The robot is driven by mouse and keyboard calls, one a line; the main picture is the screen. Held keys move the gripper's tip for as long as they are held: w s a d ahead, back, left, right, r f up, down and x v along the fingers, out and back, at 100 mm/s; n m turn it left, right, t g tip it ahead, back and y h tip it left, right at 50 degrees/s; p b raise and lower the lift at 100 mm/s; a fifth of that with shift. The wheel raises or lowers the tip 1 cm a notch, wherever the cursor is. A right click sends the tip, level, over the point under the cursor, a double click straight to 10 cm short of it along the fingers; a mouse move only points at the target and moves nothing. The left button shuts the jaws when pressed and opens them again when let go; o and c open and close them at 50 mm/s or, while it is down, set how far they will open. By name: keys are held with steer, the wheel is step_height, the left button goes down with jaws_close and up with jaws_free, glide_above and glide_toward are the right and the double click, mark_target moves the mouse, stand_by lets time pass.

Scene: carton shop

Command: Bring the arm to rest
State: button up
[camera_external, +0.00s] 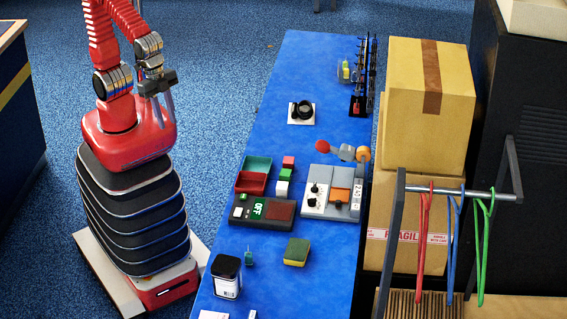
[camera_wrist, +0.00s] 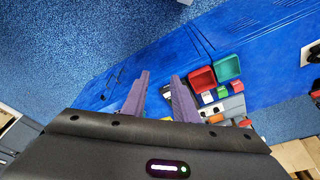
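My red arm is folded up above its own base at the left of the external view. My gripper (camera_external: 165,116) hangs close to the red top of the base, left of the blue table (camera_external: 285,90) and clear of it. In the wrist view, my gripper (camera_wrist: 160,78) shows two purple-grey fingers standing apart, with nothing between them. The blue table (camera_wrist: 120,85) and blue floor lie beyond the fingers. No object is held.
On the table are red (camera_external: 250,183) and green (camera_external: 257,164) trays, small blocks, a dark scale (camera_external: 262,211), a black-lidded jar (camera_external: 227,277) and a sponge (camera_external: 296,251). Cartons (camera_external: 428,100) and a hanger rack (camera_external: 450,190) stand right. Blue floor (camera_external: 215,80) lies between arm and table.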

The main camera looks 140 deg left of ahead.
steer(key=s+d+r+m+t, duration=0.1)
steer(key=s+d+r+t, duration=0.2)
steer(key=s, duration=0.4)
step_height(320, 180, up, 2)
steer(key=shift+s+d+r+h, duration=0.15)
steer(key=shift+d+h, duration=0.15)
steer(key=shift+d, duration=0.6)
steer(key=shift+a, duration=0.1)
stand_by(2.2)
